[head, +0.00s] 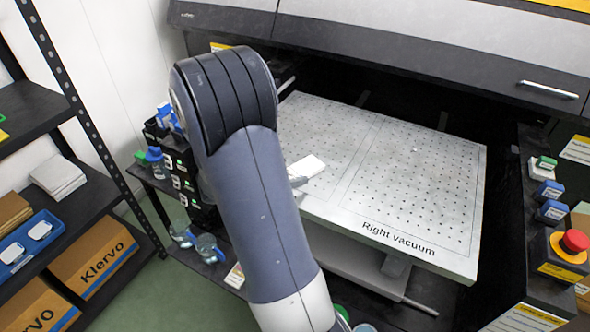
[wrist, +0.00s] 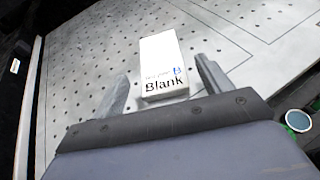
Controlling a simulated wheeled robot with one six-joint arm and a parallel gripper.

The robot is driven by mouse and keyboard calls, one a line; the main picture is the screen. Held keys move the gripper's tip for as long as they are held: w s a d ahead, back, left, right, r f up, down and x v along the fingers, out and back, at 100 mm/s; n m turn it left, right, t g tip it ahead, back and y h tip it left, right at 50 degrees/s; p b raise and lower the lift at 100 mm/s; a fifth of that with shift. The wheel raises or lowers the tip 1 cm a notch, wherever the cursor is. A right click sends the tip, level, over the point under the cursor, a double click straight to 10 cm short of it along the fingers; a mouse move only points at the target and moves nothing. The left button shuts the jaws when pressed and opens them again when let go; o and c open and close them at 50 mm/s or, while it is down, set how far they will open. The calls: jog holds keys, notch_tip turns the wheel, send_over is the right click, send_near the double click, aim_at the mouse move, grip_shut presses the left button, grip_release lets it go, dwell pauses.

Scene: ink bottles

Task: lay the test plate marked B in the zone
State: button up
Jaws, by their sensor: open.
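The test plate is a white block marked with a blue B and the word Blank in the wrist view (wrist: 163,58). It lies on the perforated vacuum table, and its white top also shows in the head view (head: 309,166). My gripper (wrist: 162,72) is open, with one finger on each side of the plate's near part. Small gaps show between fingers and plate. In the head view my arm hides most of the gripper. Outlined zones are drawn on the table (head: 330,206); the right one (head: 410,170) is bare, above the words "Right vacuum".
A printer body (head: 400,45) overhangs the table's back. An emergency stop button (head: 573,242) and several small bottles stand at the right. A rack with bottles (head: 185,180) stands left of the table. Shelves with boxes (head: 95,255) are at far left.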

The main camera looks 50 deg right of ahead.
jog(key=v, duration=0.9)
